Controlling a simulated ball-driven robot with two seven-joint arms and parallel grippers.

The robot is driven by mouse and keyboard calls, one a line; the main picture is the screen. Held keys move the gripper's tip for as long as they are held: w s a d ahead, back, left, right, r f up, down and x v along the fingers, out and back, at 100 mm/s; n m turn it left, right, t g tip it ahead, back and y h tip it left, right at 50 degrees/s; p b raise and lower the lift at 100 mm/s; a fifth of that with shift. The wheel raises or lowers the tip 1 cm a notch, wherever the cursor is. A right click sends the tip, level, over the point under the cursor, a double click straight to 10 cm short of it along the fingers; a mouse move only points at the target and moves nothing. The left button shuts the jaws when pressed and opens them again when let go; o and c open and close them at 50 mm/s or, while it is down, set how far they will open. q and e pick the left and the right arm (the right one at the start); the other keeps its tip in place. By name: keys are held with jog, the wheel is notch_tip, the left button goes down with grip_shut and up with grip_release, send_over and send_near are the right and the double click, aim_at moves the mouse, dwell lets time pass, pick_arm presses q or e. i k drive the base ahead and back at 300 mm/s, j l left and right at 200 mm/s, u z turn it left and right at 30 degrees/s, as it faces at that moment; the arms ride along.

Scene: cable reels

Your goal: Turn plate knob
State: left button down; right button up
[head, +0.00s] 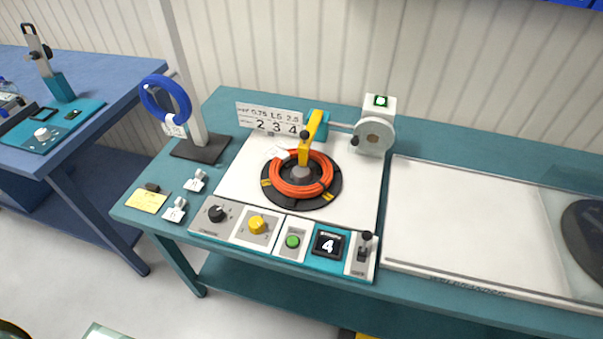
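The control panel along the front of the white machine board (232,180) has a black knob (216,213) at its left end and a yellow knob (257,224) beside it. I cannot read the labels under them, so I cannot tell which is the plate knob. Right of them are a green button (292,241), a display (328,244) reading 4, and a black lever (365,246). Behind the panel, an orange cable coil (320,187) lies on a round black plate (332,200) under a yellow arm (313,135). Neither gripper is in view.
A stand with a blue cable ring (144,97) and white tags (175,210) are left of the board. A sign (243,115) reads 0.75, 1.5, 2.5 above 2, 3, 4. A grey wheel unit (374,136) stands behind. The white panel (460,220) at right is bare.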

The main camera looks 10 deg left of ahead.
aim_at(256, 225)
jog(key=u, duration=1.05)
